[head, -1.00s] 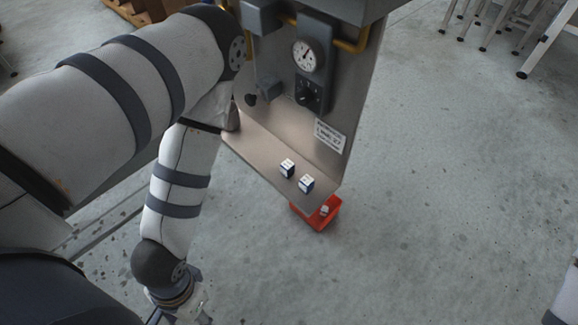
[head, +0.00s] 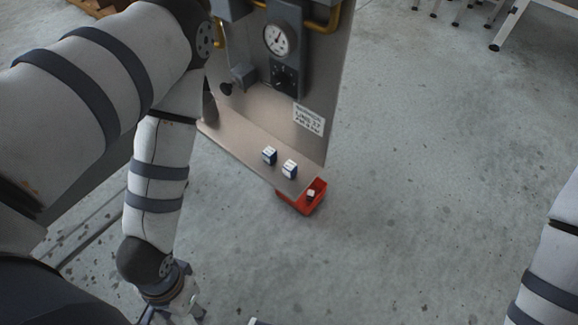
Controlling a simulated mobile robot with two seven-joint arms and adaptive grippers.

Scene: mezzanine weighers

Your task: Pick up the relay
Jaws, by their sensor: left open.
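Two small relay-like blocks, white on top with dark blue sides, stand on the metal shelf (head: 235,142) of the grey station. One is the left block (head: 269,156), the other the right block (head: 290,169) near the shelf's front corner. I cannot tell which is the relay meant. A further small pale item (head: 311,194) lies in the red bin (head: 302,206) below the shelf. My left gripper (head: 178,312) is open at the bottom edge, partly cut off, well below and left of the blocks, touching none of them. My right gripper is out of view.
A panel with a round gauge (head: 279,40), a dark knob box (head: 286,77) and a white label (head: 309,118) rises behind the shelf. White-legged furniture (head: 513,22) stands at the top right. The concrete floor to the right is clear.

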